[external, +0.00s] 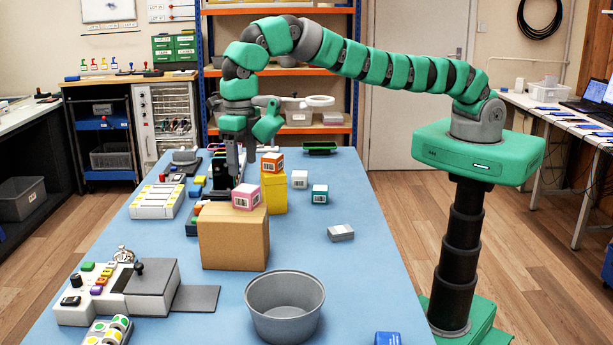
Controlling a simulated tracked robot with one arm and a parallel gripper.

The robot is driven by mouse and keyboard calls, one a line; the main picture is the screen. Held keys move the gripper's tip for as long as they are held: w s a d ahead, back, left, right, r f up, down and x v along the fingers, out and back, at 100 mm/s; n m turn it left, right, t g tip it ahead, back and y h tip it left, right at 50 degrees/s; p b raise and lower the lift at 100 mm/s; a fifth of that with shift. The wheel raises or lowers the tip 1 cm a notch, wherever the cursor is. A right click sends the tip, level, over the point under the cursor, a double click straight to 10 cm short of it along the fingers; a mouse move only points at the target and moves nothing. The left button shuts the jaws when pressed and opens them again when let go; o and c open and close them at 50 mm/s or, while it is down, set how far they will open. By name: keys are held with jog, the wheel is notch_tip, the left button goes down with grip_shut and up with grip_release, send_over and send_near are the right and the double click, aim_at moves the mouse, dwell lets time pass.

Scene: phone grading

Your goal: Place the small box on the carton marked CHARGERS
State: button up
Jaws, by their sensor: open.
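A brown carton (233,240) stands on the blue table, with a pink-and-white small box (246,197) on its top. Behind it to the right is a yellow carton (274,195) with an orange small box (272,162) on top. I can read no CHARGERS marking on either carton. My gripper (236,176) points down, open, just above and behind the pink box as seen here. I cannot tell whether it touches the box; nothing shows held. Other small boxes lie on the table: a white one (299,180), a teal one (320,194) and a grey one (341,233).
A grey bin (285,305) stands in front of the brown carton. A control panel (115,290) is at front left, and a white tray (157,202) farther back. Black racks and coloured parts crowd around the gripper. The table's right side (375,270) is mostly clear.

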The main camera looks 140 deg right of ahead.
jog(key=shift+r+p, duration=1.3)
jog(key=shift+r, duration=0.55)
notch_tip(320, 180, up, 18)
jog(key=m+t+h, duration=0.1)
jog(key=m+t, duration=0.3)
jog(key=m, duration=0.1)
send_over(244, 188)
jog(key=w+a, duration=0.2)
jog(key=a, duration=0.4)
jog(key=s+a+r+m+t, duration=0.2)
jog(key=a+r+m, duration=0.15)
jog(key=r, duration=0.45)
jog(key=s+a+r+m+t, duration=0.15)
jog(key=a+r, duration=0.25)
jog(key=r, duration=0.5)
jog(key=s+a+r+m+t, duration=0.4)
jog(key=s+a+r+m, duration=0.2)
jog(key=s+r, duration=0.5)
jog(key=s+a+r+m+t+y, duration=0.1)
jog(key=s+a+r+m+t, duration=0.3)
jog(key=s+r, duration=0.7)
jog(key=s+a+m, duration=0.2)
jog(key=s, duration=0.1)
jog(key=shift+a, duration=0.15)
